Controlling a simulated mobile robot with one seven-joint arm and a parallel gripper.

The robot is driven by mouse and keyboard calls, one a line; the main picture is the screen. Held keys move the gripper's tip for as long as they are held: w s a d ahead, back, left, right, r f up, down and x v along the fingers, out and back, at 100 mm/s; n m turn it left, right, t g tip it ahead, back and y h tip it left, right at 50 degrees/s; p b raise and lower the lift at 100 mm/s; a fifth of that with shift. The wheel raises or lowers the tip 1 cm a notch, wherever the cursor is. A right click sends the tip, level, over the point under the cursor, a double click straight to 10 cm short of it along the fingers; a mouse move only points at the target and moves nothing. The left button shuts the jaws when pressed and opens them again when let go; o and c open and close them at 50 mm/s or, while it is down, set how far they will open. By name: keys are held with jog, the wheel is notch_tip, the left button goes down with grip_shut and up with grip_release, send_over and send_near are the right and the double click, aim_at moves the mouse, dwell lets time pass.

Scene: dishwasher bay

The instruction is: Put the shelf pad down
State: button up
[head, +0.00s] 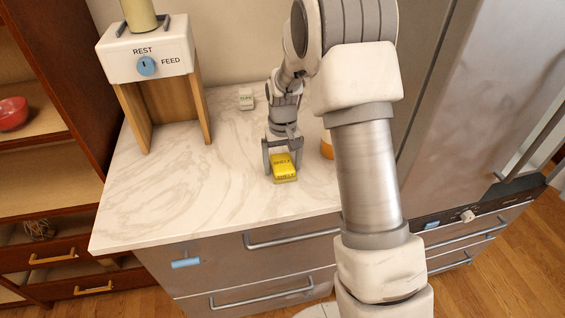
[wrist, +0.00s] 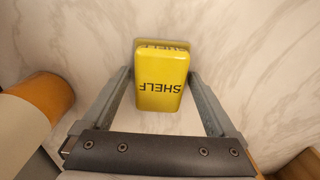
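The shelf pad (head: 284,167) is a small yellow block marked SHELF, low over the marble counter. In the wrist view, the yellow shelf pad (wrist: 162,82) sits between my fingertips with its lettering upside down. My gripper (head: 282,155) points down at the pad, one finger on each side. I cannot tell whether the pad's underside touches the counter.
A REST/FEED stand (head: 146,60) with a blue knob is at the back left of the counter (head: 190,205). A small white-green block (head: 246,98) lies behind my gripper. An orange-and-white round object (wrist: 38,105) is close by. The counter's left and front are clear.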

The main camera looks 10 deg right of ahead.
aim_at(283, 163)
jog(key=shift+o, duration=0.2)
notch_tip(283, 163, up, 12)
jog(key=s+r+t, duration=0.3)
jog(key=s+r, duration=0.9)
jog(key=s, duration=0.1)
jog(key=s+t, duration=0.2)
jog(key=s, duration=1.2)
jog(key=shift+r+t+p, duration=0.15)
jog(key=shift+t+p, duration=0.15)
jog(key=shift+p, duration=0.05)
jog(key=shift+d, duration=0.15)
